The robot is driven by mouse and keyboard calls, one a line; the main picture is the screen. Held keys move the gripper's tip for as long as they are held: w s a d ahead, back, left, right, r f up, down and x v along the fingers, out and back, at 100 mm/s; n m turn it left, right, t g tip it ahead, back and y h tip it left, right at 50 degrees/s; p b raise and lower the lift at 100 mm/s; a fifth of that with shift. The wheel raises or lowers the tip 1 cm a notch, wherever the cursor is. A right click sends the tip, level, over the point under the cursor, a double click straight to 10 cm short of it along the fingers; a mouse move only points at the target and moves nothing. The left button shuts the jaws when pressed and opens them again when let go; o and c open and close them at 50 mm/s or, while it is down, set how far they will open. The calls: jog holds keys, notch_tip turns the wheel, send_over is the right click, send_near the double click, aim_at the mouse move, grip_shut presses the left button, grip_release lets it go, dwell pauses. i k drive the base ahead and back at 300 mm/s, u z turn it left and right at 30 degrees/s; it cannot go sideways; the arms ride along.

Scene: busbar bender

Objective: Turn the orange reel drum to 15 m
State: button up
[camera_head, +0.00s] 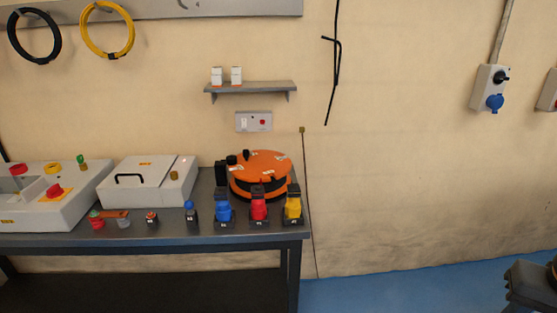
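The orange reel drum (260,165) sits on the right part of the grey workbench (150,239), near the back wall. Its orange top carries small white labels, too small to read, and a small black knob near its left edge. A dark band shows around its side below the top. Blue (223,207), red (259,204) and yellow (292,204) sockets stand in a row in front of it and hide part of its lower front.
A white box with a black handle (150,180) and a white control panel (45,208) stand left of the drum. Small coloured parts line the front edge. A shelf (250,88) hangs above. A thin rod (309,210) stands right of the bench. Blue floor (400,285) there is clear.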

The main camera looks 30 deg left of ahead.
aim_at(269, 165)
jog(key=u, duration=0.55)
jog(key=i, duration=0.4)
jog(key=u, duration=0.45)
